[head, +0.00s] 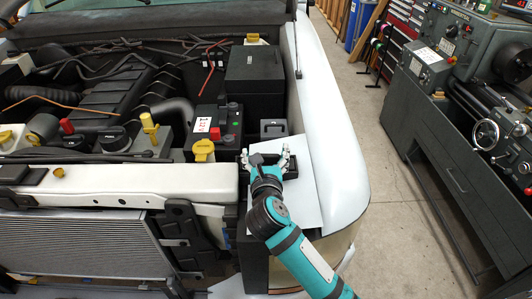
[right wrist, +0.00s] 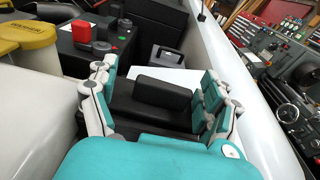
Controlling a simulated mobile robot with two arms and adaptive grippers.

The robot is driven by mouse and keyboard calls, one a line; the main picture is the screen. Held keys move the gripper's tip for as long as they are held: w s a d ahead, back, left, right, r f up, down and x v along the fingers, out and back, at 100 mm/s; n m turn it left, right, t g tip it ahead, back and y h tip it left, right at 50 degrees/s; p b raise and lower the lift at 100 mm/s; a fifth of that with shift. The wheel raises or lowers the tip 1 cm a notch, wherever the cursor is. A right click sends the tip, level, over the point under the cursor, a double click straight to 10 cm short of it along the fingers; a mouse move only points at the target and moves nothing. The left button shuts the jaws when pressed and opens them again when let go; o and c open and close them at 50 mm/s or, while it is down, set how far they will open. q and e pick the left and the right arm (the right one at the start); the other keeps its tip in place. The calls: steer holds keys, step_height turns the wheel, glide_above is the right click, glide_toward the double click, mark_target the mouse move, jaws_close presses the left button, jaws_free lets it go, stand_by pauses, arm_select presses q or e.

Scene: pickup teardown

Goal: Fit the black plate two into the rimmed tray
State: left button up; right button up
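My right gripper (head: 265,158) is at the front right corner of the engine bay, with its fingers spread wide. In the right wrist view, the gripper (right wrist: 158,88) has a black piece with a raised block (right wrist: 163,93) between its fingers. No firm grip on it shows. The black piece (head: 291,166) also shows partly behind the gripper in the head view, over a pale panel. I cannot tell whether it is the black plate two or part of the rimmed tray, as the fingers and wrist hide much of it. My left gripper is out of view.
A small dark box (head: 273,128) stands just behind the gripper, with a tall black box (head: 254,78) beyond. A battery with a red cap (head: 215,132) and a yellow cap (head: 203,150) are at left. The white fender (head: 335,130) bounds the right side.

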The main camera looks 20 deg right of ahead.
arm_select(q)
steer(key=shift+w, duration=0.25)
arm_select(e)
steer(key=shift+r, duration=0.1)
steer(key=v, duration=1.2)
